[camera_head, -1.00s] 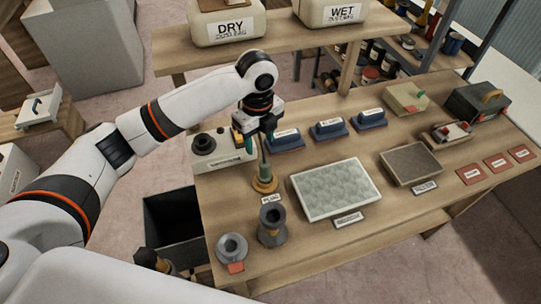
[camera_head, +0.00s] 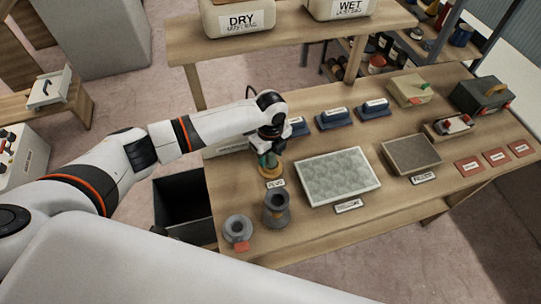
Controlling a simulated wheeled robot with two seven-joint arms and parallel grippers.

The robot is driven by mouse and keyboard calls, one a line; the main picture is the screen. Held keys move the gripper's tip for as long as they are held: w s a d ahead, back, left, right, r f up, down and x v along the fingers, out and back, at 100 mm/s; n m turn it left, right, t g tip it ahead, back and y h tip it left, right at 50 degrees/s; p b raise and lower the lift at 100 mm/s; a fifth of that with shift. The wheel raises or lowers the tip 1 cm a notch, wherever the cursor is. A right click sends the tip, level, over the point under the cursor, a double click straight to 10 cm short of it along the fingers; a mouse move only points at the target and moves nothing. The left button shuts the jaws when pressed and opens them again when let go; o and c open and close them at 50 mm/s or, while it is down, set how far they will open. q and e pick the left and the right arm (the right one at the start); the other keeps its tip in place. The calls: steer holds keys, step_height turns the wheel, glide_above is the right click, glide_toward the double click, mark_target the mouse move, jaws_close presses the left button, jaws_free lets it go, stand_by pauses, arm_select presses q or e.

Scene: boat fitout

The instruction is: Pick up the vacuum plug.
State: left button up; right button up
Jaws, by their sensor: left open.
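The vacuum plug (camera_head: 270,171) stands upright on the workbench behind a small label that seems to read "PLUG". It has a round orange-brown base, and its upper part is mostly hidden by my left gripper. My left gripper (camera_head: 268,156) points down over the plug from above, with its open fingers at the plug's upper part. I cannot tell whether the fingers touch it. My right gripper is not in view.
Two grey hose fittings (camera_head: 276,208) (camera_head: 238,230) stand in front of the plug. A framed pale panel (camera_head: 338,202) lies to the right, with blue blocks (camera_head: 334,118) behind. A dark open bin (camera_head: 181,205) is left of the bench (camera_head: 310,238). A shelf with DRY and WET containers is behind.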

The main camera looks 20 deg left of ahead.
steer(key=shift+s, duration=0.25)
arm_select(q)
steer(key=shift+c, duration=1.1)
jaws_close()
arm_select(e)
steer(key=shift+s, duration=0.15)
arm_select(q)
steer(key=shift+w, duration=0.1)
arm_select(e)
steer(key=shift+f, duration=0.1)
